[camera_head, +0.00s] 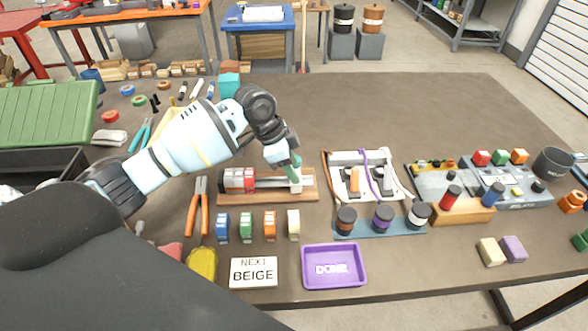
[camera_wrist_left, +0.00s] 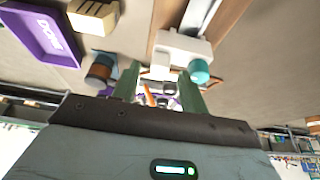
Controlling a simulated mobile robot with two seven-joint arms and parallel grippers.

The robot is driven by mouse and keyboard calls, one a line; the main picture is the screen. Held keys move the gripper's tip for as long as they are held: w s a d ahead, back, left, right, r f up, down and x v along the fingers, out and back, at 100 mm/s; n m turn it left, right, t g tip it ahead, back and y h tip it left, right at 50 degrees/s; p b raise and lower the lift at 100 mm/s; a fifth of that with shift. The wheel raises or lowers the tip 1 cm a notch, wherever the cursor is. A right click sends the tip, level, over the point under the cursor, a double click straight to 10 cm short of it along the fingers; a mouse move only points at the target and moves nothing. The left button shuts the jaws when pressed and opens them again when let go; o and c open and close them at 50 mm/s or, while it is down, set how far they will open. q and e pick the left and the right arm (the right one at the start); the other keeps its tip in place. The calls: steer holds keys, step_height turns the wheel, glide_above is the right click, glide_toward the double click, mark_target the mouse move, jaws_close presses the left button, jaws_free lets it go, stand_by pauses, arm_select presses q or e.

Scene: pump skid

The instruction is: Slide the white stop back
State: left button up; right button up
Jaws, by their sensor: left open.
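The white stop (camera_head: 296,185) sits at the right end of a rail on a wooden board (camera_head: 268,197), with a row of red and grey blocks (camera_head: 238,180) at the rail's left end. My left gripper (camera_head: 289,163) is right at the stop from above and partly covers it. In the left wrist view the white stop (camera_wrist_left: 180,47) has a teal round knob (camera_wrist_left: 199,71). The green fingers of the left gripper (camera_wrist_left: 158,88) are spread, with nothing held between them. The knob is close to the right finger; I cannot tell whether they touch. My right gripper is not in view.
Several coloured blocks (camera_head: 246,226), a NEXT BEIGE card (camera_head: 254,272) and a purple DONE tray (camera_head: 334,267) lie in front of the board. A white cable tray (camera_head: 345,199) stands to its right. Orange-handled pliers (camera_head: 196,207) lie to its left.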

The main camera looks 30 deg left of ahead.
arm_select(q)
steer(key=v, duration=0.6)
stand_by(0.5)
